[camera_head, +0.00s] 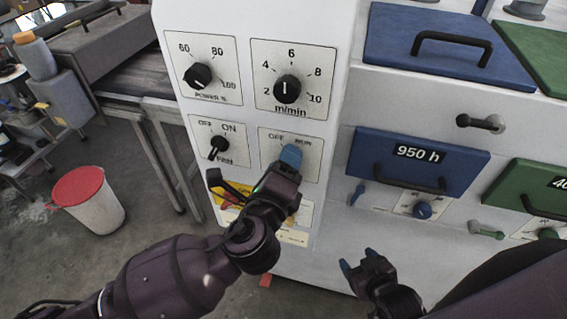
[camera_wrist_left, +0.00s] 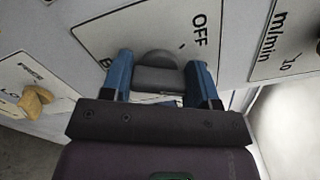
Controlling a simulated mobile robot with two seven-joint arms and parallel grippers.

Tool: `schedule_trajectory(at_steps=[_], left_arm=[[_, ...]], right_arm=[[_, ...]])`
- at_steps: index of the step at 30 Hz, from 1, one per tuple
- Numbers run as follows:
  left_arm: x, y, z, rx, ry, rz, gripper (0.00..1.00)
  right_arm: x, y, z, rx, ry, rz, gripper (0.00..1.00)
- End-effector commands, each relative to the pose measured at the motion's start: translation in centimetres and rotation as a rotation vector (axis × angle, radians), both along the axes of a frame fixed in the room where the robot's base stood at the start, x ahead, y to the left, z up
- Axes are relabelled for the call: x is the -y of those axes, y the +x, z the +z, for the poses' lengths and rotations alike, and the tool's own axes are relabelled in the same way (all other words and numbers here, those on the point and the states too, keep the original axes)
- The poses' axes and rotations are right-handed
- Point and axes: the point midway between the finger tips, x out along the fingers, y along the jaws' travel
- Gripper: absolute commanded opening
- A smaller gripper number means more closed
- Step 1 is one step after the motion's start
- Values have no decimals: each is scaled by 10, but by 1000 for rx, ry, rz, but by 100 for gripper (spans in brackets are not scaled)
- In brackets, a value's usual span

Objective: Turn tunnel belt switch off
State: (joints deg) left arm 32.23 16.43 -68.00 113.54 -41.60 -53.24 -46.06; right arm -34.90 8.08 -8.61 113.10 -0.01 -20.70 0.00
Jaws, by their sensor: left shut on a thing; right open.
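The tunnel belt switch is a dark rotary knob (camera_wrist_left: 158,76) on a white plate (camera_head: 269,150) marked OFF and RUN, below the m/min dial. My left gripper (camera_head: 291,157) is at this plate and covers the knob in the head view. In the left wrist view, the blue fingers of my left gripper (camera_wrist_left: 160,72) stand on both sides of the knob, shut on it. Which mark the knob points to is not clear. My right gripper (camera_head: 358,261) is open and empty, low in front of the cabinet's right part.
The FAN knob (camera_head: 217,148) is just left of the switch, with the POWER dial (camera_head: 198,77) and m/min dial (camera_head: 287,90) above. A yellow label (camera_head: 216,199) lies below. A blue drawer (camera_head: 412,166) is on the right. A white bin with red lid (camera_head: 77,187) stands left.

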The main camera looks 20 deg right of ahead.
Motion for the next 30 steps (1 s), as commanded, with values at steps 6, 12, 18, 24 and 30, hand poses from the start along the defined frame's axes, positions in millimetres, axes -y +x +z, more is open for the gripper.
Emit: schedule_trajectory(at_steps=[6,12,18,24,30], left_arm=[[0,0,-2,-74,-107,3,31],[-1,0,-3,-174,-255,3,31],[-1,0,-3,-281,-413,3,31],[-1,0,-4,-388,-572,4,31],[0,0,-4,-491,-724,3,31]], right_arm=[[0,1,-2,2,0,0,65],[0,2,-4,5,0,0,65],[-1,3,-3,8,1,2,65],[-1,3,-2,8,1,2,65],[-1,3,1,8,1,2,65]])
